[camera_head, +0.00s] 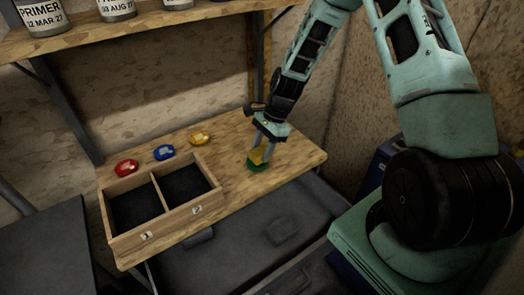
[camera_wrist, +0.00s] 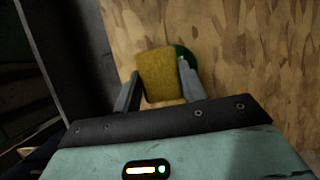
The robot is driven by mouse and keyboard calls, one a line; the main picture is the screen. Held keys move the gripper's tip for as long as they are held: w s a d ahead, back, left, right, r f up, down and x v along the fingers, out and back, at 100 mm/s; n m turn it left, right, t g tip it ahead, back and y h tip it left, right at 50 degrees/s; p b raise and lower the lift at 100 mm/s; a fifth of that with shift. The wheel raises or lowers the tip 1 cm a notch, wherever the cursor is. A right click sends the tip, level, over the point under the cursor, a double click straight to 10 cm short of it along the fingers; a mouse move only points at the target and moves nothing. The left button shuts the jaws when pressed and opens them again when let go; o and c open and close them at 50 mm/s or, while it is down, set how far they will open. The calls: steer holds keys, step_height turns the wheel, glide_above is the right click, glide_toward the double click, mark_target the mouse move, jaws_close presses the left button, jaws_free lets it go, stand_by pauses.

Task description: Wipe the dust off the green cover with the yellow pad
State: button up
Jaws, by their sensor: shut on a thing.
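The yellow pad (camera_wrist: 160,75) is held between the two fingers of my gripper (camera_wrist: 160,88) in the wrist view. My gripper (camera_head: 264,150) is shut on it and points down at the wooden table. The green cover (camera_head: 257,166) lies on the table right under the pad (camera_head: 257,155), in the head view. Only a green edge of the cover (camera_wrist: 186,56) shows past the pad in the wrist view. Pad and cover look touching or nearly so; I cannot tell which. Dust on the cover is hidden or too small to see.
A wooden box (camera_head: 175,216) with two dark compartments, marked 1 and 2, stands at the table's left. Red (camera_head: 126,168), blue (camera_head: 164,152) and yellow (camera_head: 199,138) small objects lie behind it. A shelf (camera_head: 130,28) with cans hangs above. The table right of the cover is bare.

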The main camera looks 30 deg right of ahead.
steer(key=shift+r+p, duration=2.15)
steer(key=shift+r, duration=0.65)
